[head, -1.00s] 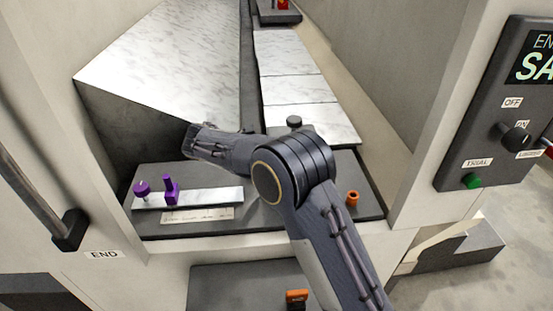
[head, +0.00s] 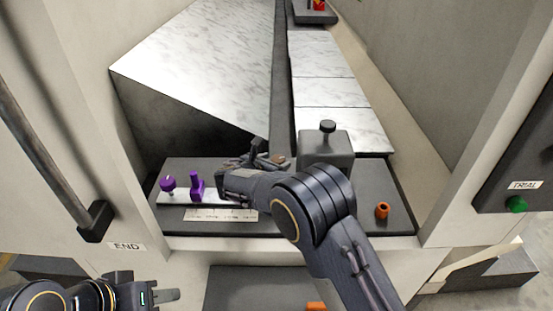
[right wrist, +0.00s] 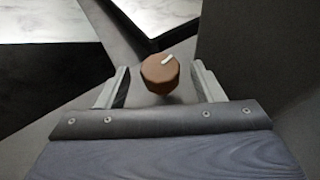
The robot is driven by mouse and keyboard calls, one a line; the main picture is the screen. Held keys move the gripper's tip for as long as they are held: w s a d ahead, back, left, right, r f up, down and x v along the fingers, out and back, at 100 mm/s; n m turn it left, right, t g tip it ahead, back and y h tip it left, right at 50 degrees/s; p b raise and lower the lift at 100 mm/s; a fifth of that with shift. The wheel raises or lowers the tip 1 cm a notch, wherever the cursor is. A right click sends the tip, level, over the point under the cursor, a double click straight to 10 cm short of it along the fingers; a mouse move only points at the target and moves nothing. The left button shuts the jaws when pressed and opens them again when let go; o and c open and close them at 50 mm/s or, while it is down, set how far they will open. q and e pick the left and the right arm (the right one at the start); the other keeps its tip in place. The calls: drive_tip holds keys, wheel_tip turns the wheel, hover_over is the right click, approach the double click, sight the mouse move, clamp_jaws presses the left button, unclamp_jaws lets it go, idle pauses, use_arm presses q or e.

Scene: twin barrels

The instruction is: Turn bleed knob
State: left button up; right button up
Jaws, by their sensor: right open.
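A brown knob with a white mark (right wrist: 160,74), which I take as the bleed knob, stands between the fingertips of my right gripper (right wrist: 160,88) in the right wrist view. The jaws are open, with a gap on both sides of the knob. In the head view my right gripper (head: 265,155) is over the dark panel, left of a grey box, and the brown knob (head: 279,159) shows small at its tips. My left gripper (head: 165,295) is at the bottom left, away from the panel; its jaw gap is not clear.
A grey box (head: 338,150) with a black knob (head: 327,126) on top stands close right of my right gripper. Purple fittings (head: 196,187) sit on a pale strip at left. An orange ring (head: 382,210) is at right. Cabinet walls flank the panel.

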drive_tip(key=shift+w+d+f, duration=0.2)
drive_tip(key=shift+w+d, duration=0.1)
drive_tip(key=shift+w, duration=0.15)
drive_tip(key=c, duration=1)
drive_tip(key=shift+w+a+r+m+h+p, duration=0.1)
drive_tip(key=shift+r+m+h+p, duration=0.05)
drive_tip(key=shift+m+h+p, duration=0.35)
drive_tip(key=shift+m+g+h, duration=0.9)
drive_tip(key=shift+m+g, duration=0.1)
drive_tip(key=o, duration=1)
drive_tip(key=shift+a, duration=0.1)
